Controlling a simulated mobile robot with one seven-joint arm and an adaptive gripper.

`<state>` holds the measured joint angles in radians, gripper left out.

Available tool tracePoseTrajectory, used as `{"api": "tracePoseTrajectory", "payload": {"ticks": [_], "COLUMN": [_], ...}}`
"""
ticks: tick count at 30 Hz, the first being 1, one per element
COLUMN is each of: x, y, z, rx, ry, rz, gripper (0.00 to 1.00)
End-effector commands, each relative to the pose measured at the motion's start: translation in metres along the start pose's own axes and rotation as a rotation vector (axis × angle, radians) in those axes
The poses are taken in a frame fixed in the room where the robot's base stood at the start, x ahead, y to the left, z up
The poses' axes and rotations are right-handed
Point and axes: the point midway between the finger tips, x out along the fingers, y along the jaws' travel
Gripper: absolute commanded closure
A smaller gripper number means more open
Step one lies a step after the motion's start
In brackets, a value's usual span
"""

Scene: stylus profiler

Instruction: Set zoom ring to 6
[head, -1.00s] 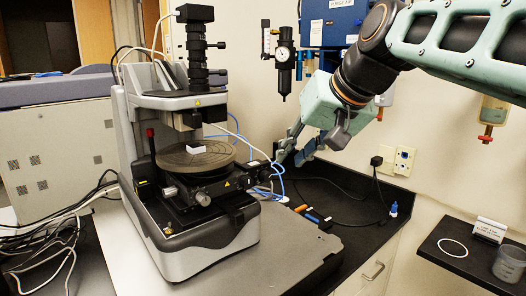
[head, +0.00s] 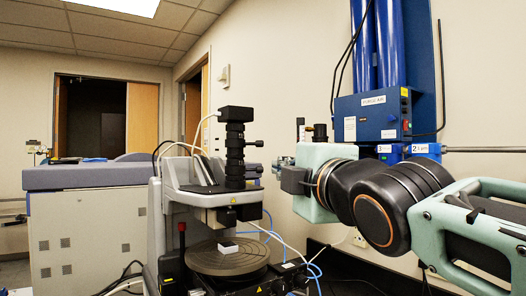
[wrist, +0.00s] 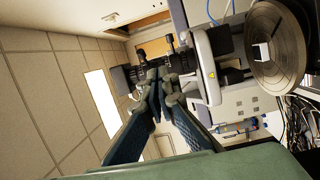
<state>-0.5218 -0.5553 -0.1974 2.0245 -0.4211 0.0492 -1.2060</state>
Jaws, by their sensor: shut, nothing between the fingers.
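The stylus profiler (head: 192,206) carries an upright black optical column (head: 235,150) with several knurled sections and side knobs. The zoom ring is part of this column, but I cannot single it out or read any numbers. In the wrist view the column (wrist: 193,62) lies sideways, just beyond my fingertips. My gripper (wrist: 157,88) is shut and empty, its fingers pointing at the column. I cannot tell whether the tips touch it. In the head view my wrist is to the right of the column at about its height, and the fingers are mostly hidden.
Below the column is a round stage (head: 214,266) with a small white block (head: 228,247). A blue regulator box (head: 372,117) hangs on the wall behind my arm. Blue and white cables loop right of the profiler. A grey cabinet (head: 85,235) stands at left.

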Motion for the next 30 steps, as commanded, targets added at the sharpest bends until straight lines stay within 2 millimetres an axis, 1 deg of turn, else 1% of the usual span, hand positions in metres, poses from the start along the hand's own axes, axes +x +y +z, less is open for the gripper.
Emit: {"api": "tracePoseTrajectory", "payload": {"ticks": [1, 4, 7, 10, 14, 27, 30], "x": [-0.004, -0.008, -0.006, 0.002, 0.020, 0.092, 0.100], "y": [0.005, 0.015, 0.018, 0.019, 0.020, 0.026, 0.031], "z": [-0.011, -0.024, -0.029, -0.029, -0.030, -0.035, -0.029], "rx": [-0.067, -0.157, -0.185, -0.186, -0.183, -0.182, -0.179], "ry": [0.026, 0.055, 0.064, 0.064, 0.063, 0.062, 0.064], "rz": [0.034, 0.081, 0.095, 0.094, 0.091, 0.090, 0.092], "gripper": [1.00, 1.00, 1.00, 1.00, 1.00, 1.00, 1.00]}}
